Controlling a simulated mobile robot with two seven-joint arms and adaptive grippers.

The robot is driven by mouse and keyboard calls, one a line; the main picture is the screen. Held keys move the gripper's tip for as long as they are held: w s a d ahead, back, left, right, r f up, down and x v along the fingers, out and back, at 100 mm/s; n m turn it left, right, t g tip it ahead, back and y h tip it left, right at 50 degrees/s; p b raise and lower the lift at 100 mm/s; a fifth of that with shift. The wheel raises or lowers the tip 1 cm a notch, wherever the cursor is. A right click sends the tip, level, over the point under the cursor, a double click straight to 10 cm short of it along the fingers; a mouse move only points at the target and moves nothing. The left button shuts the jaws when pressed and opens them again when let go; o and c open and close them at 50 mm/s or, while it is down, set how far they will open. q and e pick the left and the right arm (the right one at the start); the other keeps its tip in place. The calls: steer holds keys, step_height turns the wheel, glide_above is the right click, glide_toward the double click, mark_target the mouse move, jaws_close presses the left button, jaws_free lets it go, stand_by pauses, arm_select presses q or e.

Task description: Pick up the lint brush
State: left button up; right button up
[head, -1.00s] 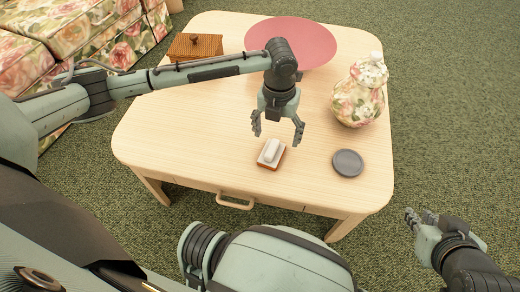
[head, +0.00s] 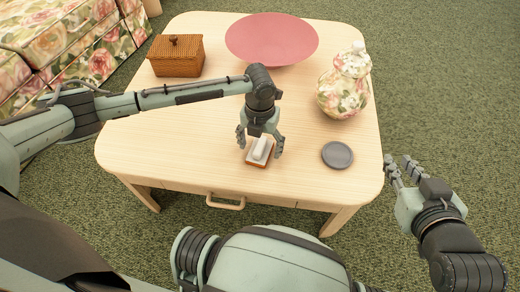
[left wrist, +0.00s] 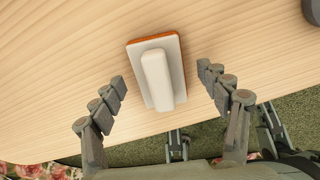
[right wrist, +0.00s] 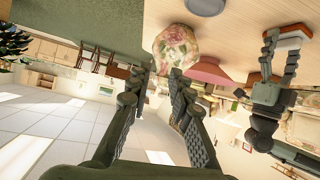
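The lint brush (head: 260,151) lies on the light wooden table near its front edge. It has a white handle and plate on an orange-brown base. It also shows in the left wrist view (left wrist: 158,72), handle up. My left gripper (head: 260,147) is open right above the brush, one finger on each side. In the left wrist view its fingertips (left wrist: 161,76) stand apart from the brush on both sides. My right gripper (head: 400,170) is open and empty, off the table's right side. In the right wrist view its fingers (right wrist: 160,76) are spread with nothing between them.
On the table (head: 150,150) are a grey round coaster (head: 337,155) right of the brush, a floral jar (head: 343,90), a pink bowl (head: 271,38) and a wicker box (head: 175,56). A floral sofa (head: 60,45) stands at the left.

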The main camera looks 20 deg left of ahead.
mark_target(261, 148)
arm_select(q)
steer(key=c, duration=1.2)
steer(key=shift+r, duration=0.1)
